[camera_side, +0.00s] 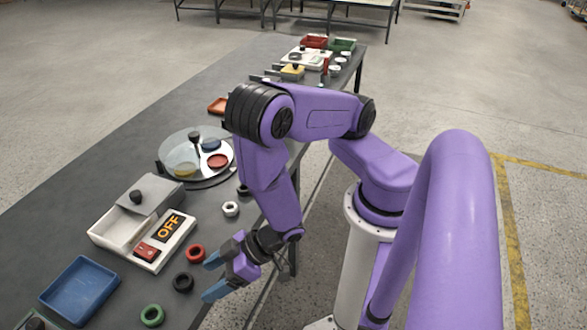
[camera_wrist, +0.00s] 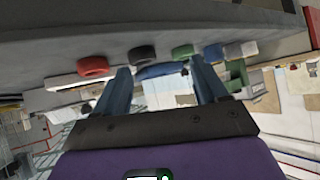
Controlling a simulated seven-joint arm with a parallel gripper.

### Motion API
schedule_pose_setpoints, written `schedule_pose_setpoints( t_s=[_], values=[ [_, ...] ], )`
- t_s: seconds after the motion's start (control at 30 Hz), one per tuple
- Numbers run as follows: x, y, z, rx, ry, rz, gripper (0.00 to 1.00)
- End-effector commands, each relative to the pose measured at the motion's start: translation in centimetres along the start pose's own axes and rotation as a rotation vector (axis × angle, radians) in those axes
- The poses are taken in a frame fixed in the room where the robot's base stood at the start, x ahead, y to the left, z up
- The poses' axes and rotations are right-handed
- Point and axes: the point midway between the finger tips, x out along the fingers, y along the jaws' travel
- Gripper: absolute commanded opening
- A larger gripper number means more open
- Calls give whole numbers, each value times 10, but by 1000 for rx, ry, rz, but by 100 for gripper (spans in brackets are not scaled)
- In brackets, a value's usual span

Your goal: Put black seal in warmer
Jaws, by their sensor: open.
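A black seal (camera_side: 183,282) lies flat on the dark table between a red and a green seal. It also shows in the wrist view (camera_wrist: 141,55). A second black seal (camera_side: 243,189) is partly hidden near my arm. The warmer (camera_side: 176,241) is a white box with an "OFF" display and a red switch. Its grey lid (camera_side: 158,191) with a black knob sits toward the back, and part of the box interior looks uncovered. My gripper (camera_side: 213,276) is open and empty, its blue fingers pointing toward the black seal from the table's edge, apart from it.
A red seal (camera_side: 195,253), a green seal (camera_side: 152,315) and a white seal (camera_side: 231,209) lie along the table edge. A blue tray (camera_side: 80,290) stands left of the warmer. A round glass-covered dish (camera_side: 180,155) with coloured discs stands farther back.

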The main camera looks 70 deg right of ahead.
Motion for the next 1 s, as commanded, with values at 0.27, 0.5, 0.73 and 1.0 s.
schedule_pose_setpoints(
  t_s=[0.27, 0.5, 0.73, 1.0],
  values=[
    [-41, -35, -22, -9, -295, -102, 72],
    [-103, -41, -40, -129, -514, -192, 72],
    [-176, -18, -54, -302, -687, -233, 72],
    [-254, 31, -61, -492, -839, -202, 72]
  ],
)
